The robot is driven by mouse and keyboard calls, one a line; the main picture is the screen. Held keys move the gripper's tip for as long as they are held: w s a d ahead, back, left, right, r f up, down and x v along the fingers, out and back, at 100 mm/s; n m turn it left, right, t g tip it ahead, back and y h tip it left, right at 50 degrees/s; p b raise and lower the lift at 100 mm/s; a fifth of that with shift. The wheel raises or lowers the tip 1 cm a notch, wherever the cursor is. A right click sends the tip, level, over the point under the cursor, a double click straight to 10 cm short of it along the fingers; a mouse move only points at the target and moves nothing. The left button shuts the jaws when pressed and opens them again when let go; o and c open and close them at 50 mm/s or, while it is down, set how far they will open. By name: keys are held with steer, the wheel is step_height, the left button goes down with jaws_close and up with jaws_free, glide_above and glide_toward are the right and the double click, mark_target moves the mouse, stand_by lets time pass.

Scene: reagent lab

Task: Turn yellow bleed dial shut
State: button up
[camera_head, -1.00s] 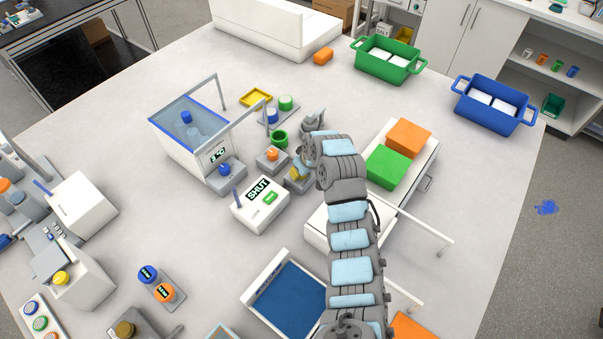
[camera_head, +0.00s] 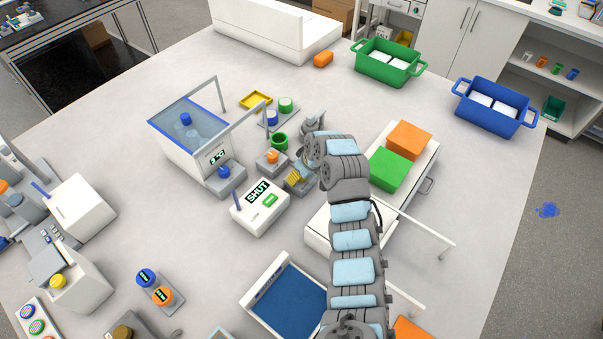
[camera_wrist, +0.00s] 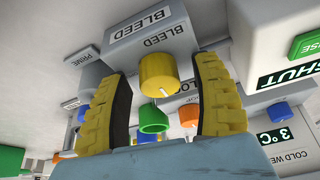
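The yellow bleed dial (camera_wrist: 158,72) is on a grey block labelled BLEED (camera_wrist: 150,32) in the wrist view. A short white mark shows on the dial's side. My gripper (camera_wrist: 160,80) is open, with one yellow ribbed finger on each side of the dial. Gaps show between the fingers and the dial, so it is not gripped. In the head view my gripper (camera_head: 296,180) is low over the table by the small grey blocks, and it hides the dial there.
A white box with a SHUT display (camera_head: 258,192) stands close to the left of my gripper. An orange knob (camera_head: 272,157) and a green cup (camera_head: 280,140) are just behind. The water bath (camera_head: 187,142) is farther left. Orange (camera_head: 408,139) and green (camera_head: 389,168) blocks stand at right.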

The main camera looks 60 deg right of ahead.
steer(key=shift+r, duration=0.15)
steer(key=v, duration=1.1)
steer(key=shift+s+r, duration=0.2)
steer(key=shift+r, duration=0.2)
